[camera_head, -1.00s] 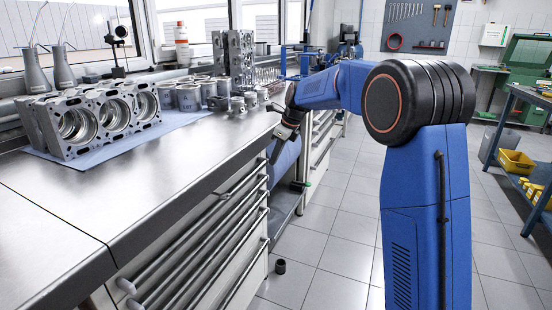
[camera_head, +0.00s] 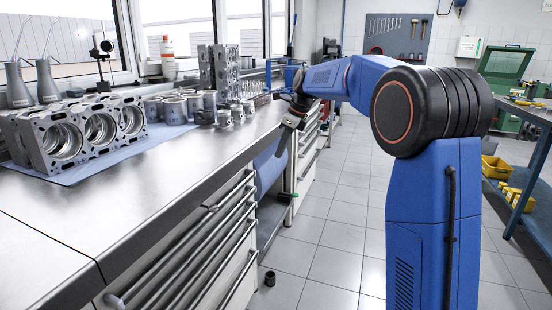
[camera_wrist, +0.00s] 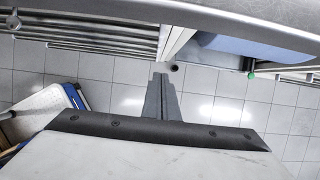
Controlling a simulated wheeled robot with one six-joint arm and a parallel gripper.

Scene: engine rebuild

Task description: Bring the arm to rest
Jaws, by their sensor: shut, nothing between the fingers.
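My gripper (camera_head: 279,153) is at the end of my blue arm, beside the front edge of the steel workbench (camera_head: 150,175). Its fingers point down and are shut with nothing between them. In the wrist view the closed fingers (camera_wrist: 161,95) show above the tiled floor, with the bench edge across the top. My arm reaches forward from the large black joint and bends down at the wrist. In the head view I cannot tell whether the gripper touches the bench edge.
An engine block (camera_head: 85,132) lies on a blue mat, with several cylindrical parts (camera_head: 178,108) behind it. A small black cylinder (camera_head: 270,278) stands on the floor by the drawers. A blue table (camera_head: 530,115) stands at right.

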